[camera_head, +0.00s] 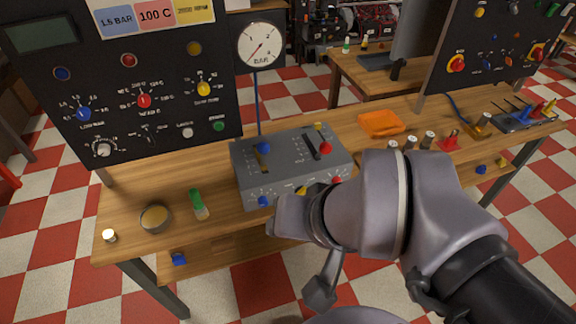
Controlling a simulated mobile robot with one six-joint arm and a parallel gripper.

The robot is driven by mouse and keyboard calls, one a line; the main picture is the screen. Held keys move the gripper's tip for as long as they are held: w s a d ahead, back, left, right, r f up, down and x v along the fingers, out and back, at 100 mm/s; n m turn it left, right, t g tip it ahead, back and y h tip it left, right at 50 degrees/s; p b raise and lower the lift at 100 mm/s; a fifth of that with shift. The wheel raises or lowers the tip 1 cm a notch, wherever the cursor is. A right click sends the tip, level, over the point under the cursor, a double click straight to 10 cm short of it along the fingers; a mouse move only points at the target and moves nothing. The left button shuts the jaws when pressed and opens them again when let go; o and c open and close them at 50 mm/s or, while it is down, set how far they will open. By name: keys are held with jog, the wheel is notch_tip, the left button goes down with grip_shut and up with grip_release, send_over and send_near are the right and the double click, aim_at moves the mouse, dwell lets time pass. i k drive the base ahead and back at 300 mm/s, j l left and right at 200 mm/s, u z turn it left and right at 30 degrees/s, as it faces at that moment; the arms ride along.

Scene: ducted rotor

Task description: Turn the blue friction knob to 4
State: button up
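A grey control box (243,172) stands on the wooden workbench. A small blue knob (264,201) is on the left of its front face, with a dial scale around it too small to read. A yellow knob (301,190) and a red knob (337,181) sit further right on that face. A blue-topped lever (263,148) and a red-topped lever (325,148) stand on top. My gripper (280,216) is in front of the box, just below and right of the blue knob. Its fingers are mostly hidden by my arm, and I cannot tell whether it touches the knob.
A black panel (110,80) with knobs and lamps rises behind left, beside a pressure gauge (258,47). A green-capped item (198,204) and a round tin (155,218) lie left of the box. An orange tray (381,123) is behind right. The front left bench is mostly clear.

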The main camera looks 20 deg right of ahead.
aim_at(263, 200)
jog(key=i+j, duration=0.1)
jog(key=j, duration=0.45)
jog(key=i+j+z, duration=0.1)
jog(key=j, duration=0.45)
jog(key=i+j, duration=0.1)
jog(key=j, duration=0.45)
